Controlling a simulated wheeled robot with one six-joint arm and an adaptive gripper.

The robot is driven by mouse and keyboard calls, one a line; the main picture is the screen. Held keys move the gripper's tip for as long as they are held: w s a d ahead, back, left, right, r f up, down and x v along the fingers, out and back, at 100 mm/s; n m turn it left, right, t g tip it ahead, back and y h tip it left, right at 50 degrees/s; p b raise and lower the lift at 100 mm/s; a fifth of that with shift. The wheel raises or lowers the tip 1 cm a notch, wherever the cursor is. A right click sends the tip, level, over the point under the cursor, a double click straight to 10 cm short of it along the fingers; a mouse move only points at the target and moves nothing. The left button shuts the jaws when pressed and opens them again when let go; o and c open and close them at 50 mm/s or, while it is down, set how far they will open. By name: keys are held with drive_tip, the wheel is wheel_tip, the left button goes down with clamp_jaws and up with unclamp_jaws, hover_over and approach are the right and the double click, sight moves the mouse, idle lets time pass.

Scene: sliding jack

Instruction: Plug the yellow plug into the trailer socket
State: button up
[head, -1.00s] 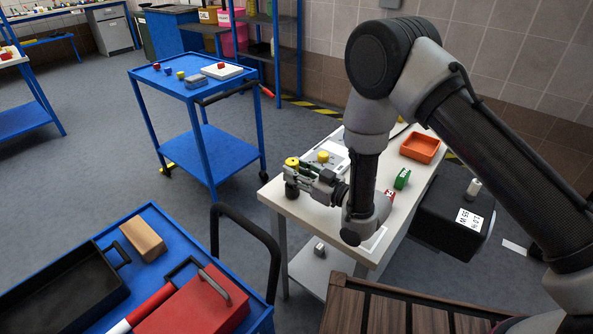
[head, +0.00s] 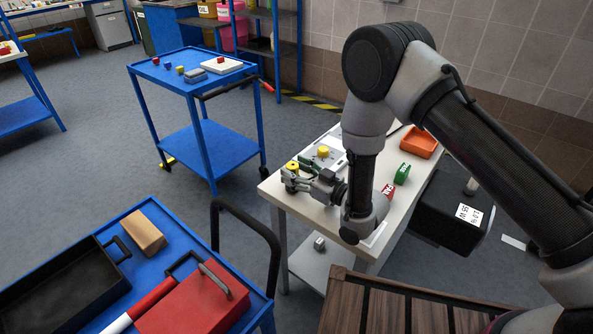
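My gripper (head: 294,180) is low over the left end of the white table (head: 272,190). A small round yellow piece (head: 291,166) is at its fingertips and seems held there. It looks like the yellow plug, but the fingers are small and partly hide it. A second round yellow piece (head: 323,152) stands on a white panel (head: 334,145) on the table, behind and right of my gripper and apart from it. I cannot make out a clear socket opening. A small dark green part shows just behind my gripper.
A green box (head: 402,173), a red box (head: 388,191) and an orange tray (head: 419,142) are on the table to the right. A blue trolley (head: 200,88) stands behind. Another blue cart (head: 150,207) with a red toolbox (head: 195,306) and black tray (head: 62,290) is front left.

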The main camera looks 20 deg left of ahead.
drive_tip(key=v, duration=1.2)
